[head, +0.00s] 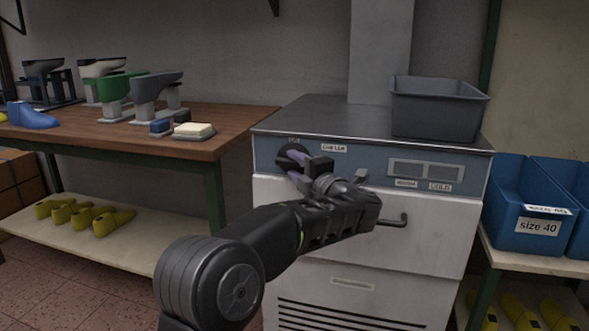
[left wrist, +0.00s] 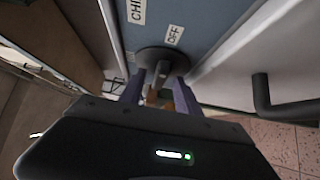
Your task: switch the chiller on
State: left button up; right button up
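The chiller (head: 350,230) is a white cabinet with a blue-grey front panel and a dark metal top. Its round dark knob (head: 291,153) sits at the panel's left end, partly hidden by my gripper. In the left wrist view the knob (left wrist: 163,58) has a raised grip bar, with an "OFF" label (left wrist: 175,34) beside it. My left gripper (head: 302,166) is at the knob. In the left wrist view its fingers stand apart on either side of the bar, with gaps showing; contact is unclear. My right gripper is out of view.
A dark handle (head: 392,220) sticks out below. A grey bin (head: 437,108) stands on top. A wooden workbench (head: 225,130) with shoe lasts is left; blue size bins (head: 528,205) are right.

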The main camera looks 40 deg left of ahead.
pick_arm(q)
jog(key=shift+w+a, duration=0.25)
jog(key=shift+a, duration=0.2)
jog(key=shift+c, duration=0.2)
grip_shut()
